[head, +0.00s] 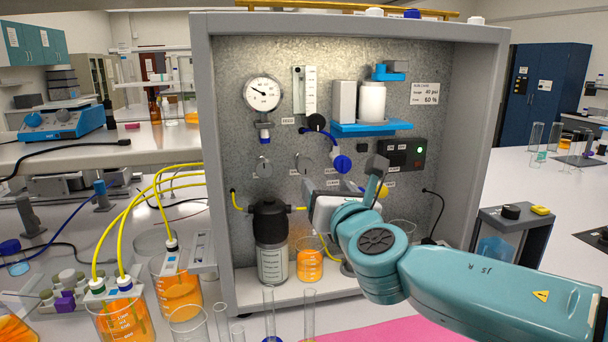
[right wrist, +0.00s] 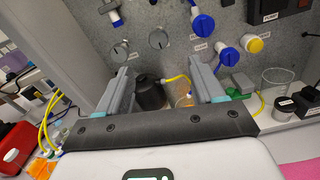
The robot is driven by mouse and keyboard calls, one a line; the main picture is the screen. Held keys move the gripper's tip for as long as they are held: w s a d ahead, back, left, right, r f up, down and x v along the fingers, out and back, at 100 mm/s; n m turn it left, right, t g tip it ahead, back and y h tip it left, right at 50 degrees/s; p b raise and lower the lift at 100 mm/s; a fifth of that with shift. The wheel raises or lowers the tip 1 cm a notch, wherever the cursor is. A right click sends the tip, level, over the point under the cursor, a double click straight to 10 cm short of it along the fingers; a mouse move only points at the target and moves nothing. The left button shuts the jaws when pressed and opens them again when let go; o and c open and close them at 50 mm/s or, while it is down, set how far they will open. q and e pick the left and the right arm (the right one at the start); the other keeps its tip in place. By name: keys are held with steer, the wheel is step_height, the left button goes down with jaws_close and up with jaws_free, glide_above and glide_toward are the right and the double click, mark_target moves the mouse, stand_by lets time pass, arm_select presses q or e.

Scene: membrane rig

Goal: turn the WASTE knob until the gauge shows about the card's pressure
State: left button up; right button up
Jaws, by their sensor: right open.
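The round gauge (head: 262,94) is at the upper left of the rig panel, its needle pointing to the upper left. The white card (head: 424,93) at the upper right seems to read 40 psi and 60 %. A blue knob (head: 342,163) sits mid-panel, and a yellow knob (right wrist: 255,45) shows beside the blue ones in the right wrist view. The small labels are too blurred to tell which is WASTE. My right gripper (head: 343,180) is in front of the lower panel, partly hiding the knobs. It is open and empty, its fingers (right wrist: 158,75) apart from the knobs. My left gripper is out of view.
A black-capped bottle (head: 271,240) and a beaker of orange liquid (head: 309,258) stand on the rig base. Yellow tubes run to orange beakers (head: 122,315) at the left. Glass tubes (head: 269,310) stand in front. A blue shelf (head: 372,128) juts from the panel.

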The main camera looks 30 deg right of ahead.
mark_target(305, 166)
steer(key=p+x, duration=0.1)
steer(key=x, duration=0.4)
steer(key=p+x, duration=0.2)
steer(key=x, duration=0.4)
steer(key=p+x, duration=0.1)
steer(key=x, duration=0.4)
steer(key=shift+w+a+f, duration=0.2)
steer(key=shift+w+f, duration=0.1)
steer(key=shift+w, duration=0.15)
steer(key=shift+r, duration=0.1)
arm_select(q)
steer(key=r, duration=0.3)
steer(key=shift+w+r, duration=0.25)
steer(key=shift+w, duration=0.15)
arm_select(e)
steer(key=c, duration=1.1)
